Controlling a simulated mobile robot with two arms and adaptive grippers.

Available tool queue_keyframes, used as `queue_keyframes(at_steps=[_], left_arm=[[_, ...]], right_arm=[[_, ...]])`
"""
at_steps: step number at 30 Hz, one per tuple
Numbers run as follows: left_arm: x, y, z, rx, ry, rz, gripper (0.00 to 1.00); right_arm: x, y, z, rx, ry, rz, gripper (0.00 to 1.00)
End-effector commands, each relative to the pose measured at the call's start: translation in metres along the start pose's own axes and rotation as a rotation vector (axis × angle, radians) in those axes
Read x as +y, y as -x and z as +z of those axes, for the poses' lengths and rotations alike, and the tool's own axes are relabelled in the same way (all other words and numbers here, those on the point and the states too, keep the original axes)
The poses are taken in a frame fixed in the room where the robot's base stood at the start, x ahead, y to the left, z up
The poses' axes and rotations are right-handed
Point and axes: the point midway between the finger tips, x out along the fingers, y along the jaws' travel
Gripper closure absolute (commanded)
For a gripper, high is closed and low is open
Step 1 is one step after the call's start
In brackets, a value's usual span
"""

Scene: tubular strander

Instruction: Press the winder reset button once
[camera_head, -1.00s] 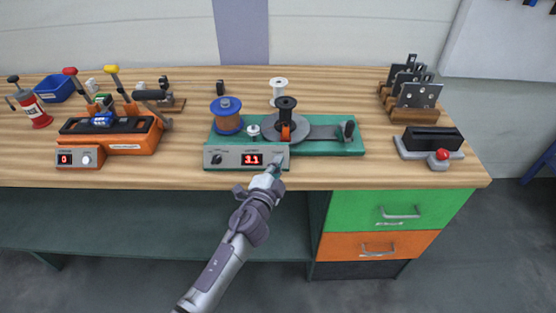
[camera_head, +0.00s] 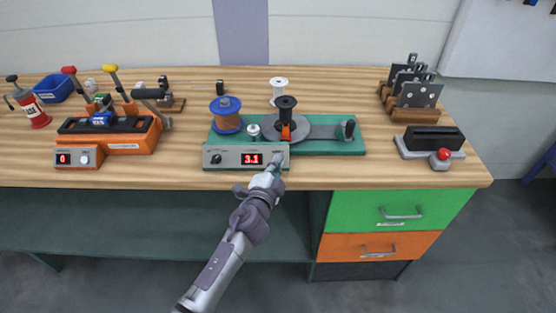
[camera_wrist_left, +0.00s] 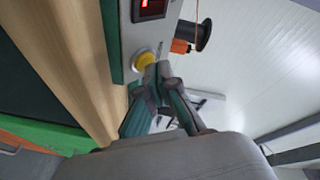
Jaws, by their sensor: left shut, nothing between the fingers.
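The winder is a green-based machine whose grey front panel (camera_head: 232,157) carries a dark knob and a red lit display (camera_head: 251,159). In the left wrist view, a round yellow button (camera_wrist_left: 146,60) sits on the panel below the display. In the head view the button is hidden behind my gripper. My left gripper (camera_head: 277,163) is shut and empty at the panel's right end. In the left wrist view its fingertips (camera_wrist_left: 158,72) are right beside the button and overlap its edge; I cannot tell whether they touch it. My right gripper is not in view.
A blue spool (camera_head: 226,115) and a black spool (camera_head: 287,110) stand on the winder. An orange machine (camera_head: 110,140) is at left. A black block with a red button (camera_head: 443,154) is at right. The wooden bench front (camera_head: 370,178) is mostly clear.

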Motion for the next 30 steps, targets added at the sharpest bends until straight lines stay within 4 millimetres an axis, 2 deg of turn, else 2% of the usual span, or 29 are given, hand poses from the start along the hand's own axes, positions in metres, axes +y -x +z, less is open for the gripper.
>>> queue_keyframes(at_steps=[16,30], left_arm=[[0.0038,-0.0048,0.0038,0.000,0.000,0.000,1.00],[-0.0002,-0.0006,0.0007,-0.001,0.000,0.001,1.00]], right_arm=[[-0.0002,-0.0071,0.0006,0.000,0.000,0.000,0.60],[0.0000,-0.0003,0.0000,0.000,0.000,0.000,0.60]])
